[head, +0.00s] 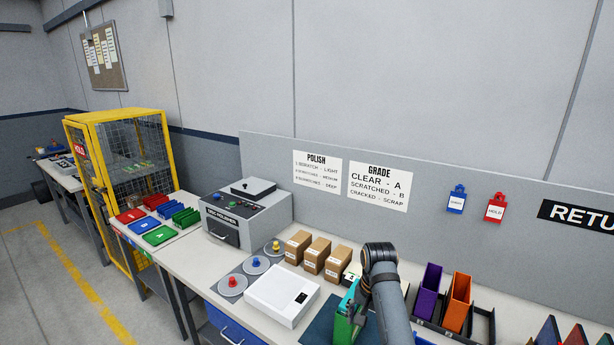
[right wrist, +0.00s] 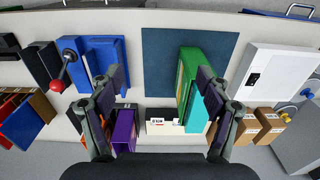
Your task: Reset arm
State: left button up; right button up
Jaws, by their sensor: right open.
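My right gripper (right wrist: 161,76) is open in the right wrist view, its two fingers spread wide above the bench. A green case (right wrist: 187,72) with a teal part (right wrist: 196,113) stands at the edge of a dark blue mat (right wrist: 160,62). It lies near the right finger, which partly covers it; I cannot tell whether they touch. In the head view my right arm comes in at the bottom and hides most of the gripper, with the green case (head: 344,325) just left of it. My left gripper is in neither view.
A white scale (head: 282,294), brown boxes (head: 313,254) and a grey polisher machine (head: 246,219) stand left of my arm. Purple (head: 427,290) and orange (head: 457,302) holders stand right. A red-knobbed lever (right wrist: 66,62) is beside a blue block. A grey panel backs the bench.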

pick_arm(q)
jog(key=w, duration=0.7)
pick_arm(e)
jog(key=s+d+f+n, duration=0.1)
jog(key=s+d+f, duration=0.35)
jog(key=f, duration=0.25)
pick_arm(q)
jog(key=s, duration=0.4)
pick_arm(e)
jog(key=s+d+n+t, duration=0.2)
jog(key=s+n, duration=0.1)
jog(key=s, duration=0.7)
jog(key=s+d+n+t, duration=0.2)
jog(key=s+n, duration=0.1)
jog(key=s, duration=0.7)
notch_tip(320, 180, down, 35)
jog(key=s+d+g+b, duration=0.2)
jog(key=s+d+b, duration=0.1)
jog(key=b, duration=0.5)
pick_arm(q)
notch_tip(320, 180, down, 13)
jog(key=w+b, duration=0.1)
jog(key=b, duration=0.4)
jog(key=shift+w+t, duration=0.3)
pick_arm(e)
jog(key=s+d+f+g, duration=0.1)
jog(key=s+f, duration=1.6)
jog(key=f, duration=0.3)
jog(key=shift+s+h, duration=0.15)
jog(key=shift+h, duration=0.25)
